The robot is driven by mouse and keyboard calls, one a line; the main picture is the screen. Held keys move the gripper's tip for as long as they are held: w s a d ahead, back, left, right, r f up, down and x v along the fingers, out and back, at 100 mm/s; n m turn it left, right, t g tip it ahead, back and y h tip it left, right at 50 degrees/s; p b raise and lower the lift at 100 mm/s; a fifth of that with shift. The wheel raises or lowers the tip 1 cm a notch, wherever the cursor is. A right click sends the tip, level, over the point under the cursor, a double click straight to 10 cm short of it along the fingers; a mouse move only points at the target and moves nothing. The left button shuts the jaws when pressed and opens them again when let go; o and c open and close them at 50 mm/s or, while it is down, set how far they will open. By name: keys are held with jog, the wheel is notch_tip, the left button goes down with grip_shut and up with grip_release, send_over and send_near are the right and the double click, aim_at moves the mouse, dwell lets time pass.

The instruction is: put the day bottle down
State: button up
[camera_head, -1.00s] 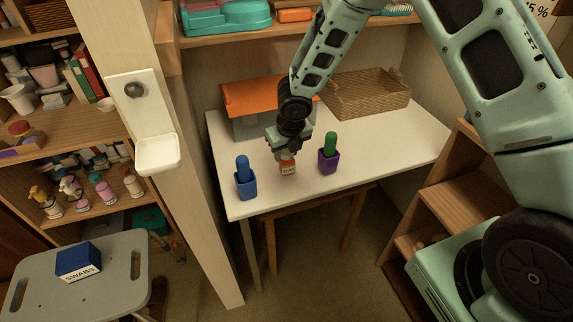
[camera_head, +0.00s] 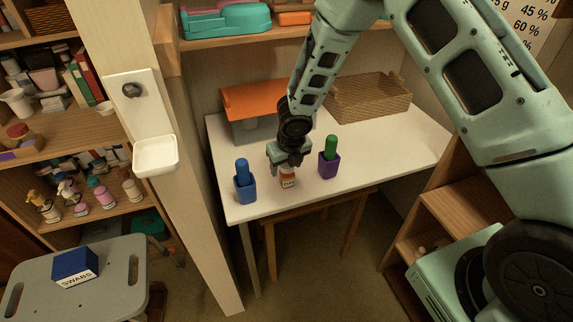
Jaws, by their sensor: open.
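A blue holder with a blue item (camera_head: 244,182) stands left of the bottle; a purple holder with a green item (camera_head: 329,160) stands right. Behind are an orange-lidded box (camera_head: 255,98) and a wicker basket (camera_head: 370,97). A post with a white dispenser (camera_head: 155,153) stands left.

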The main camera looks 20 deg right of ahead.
jog(key=s+a+r+m+p, duration=0.15)
jog(key=s+r+m, duration=0.3)
jog(key=r, duration=0.45)
jog(key=s+a+r+m+p, duration=0.1)
jog(key=s+a+r+m, duration=0.15)
jog(key=s+r, duration=0.45)
jog(key=s+a+r+m+g, duration=0.1)
jog(key=s+r+m, duration=0.4)
jog(key=s+m, duration=0.6)
jog(key=s+a+r+m+g, duration=0.1)
jog(key=s+r+m, duration=0.4)
jog(key=s+m, duration=0.6)
jog(key=shift+r+m+g+y, duration=0.15)
jog(key=shift+m+g+y, duration=0.15)
jog(key=shift+m+g, duration=0.2)
